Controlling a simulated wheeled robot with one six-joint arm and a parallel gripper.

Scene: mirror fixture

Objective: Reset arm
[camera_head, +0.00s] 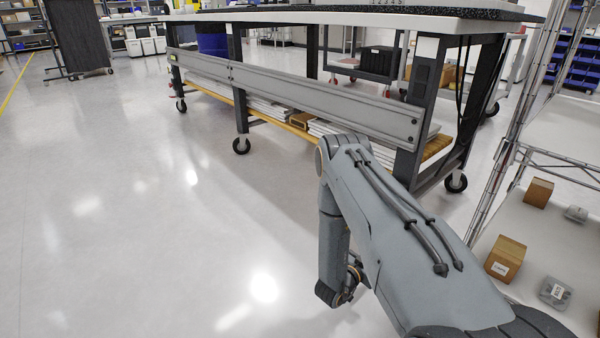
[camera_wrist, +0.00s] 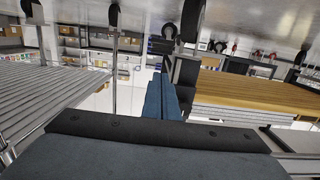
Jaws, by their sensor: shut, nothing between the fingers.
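My gripper (camera_wrist: 161,88) shows in the wrist view as two blue fingers lying side by side, pressed together with nothing between them. In the head view my grey arm reaches from the lower right toward the workbench, then bends downward at its elbow. The fingers cannot be made out in the head view. The wrist view looks upside down, with floor and caster wheels along its top. No object is held.
A wheeled workbench (camera_head: 325,88) with a grey side rail stands beyond my arm. A wire shelf (camera_head: 545,225) at the right bears small cardboard boxes (camera_head: 505,258) and clear packs. The floor (camera_head: 120,200) at the left is open. A dark panel (camera_head: 77,38) stands far left.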

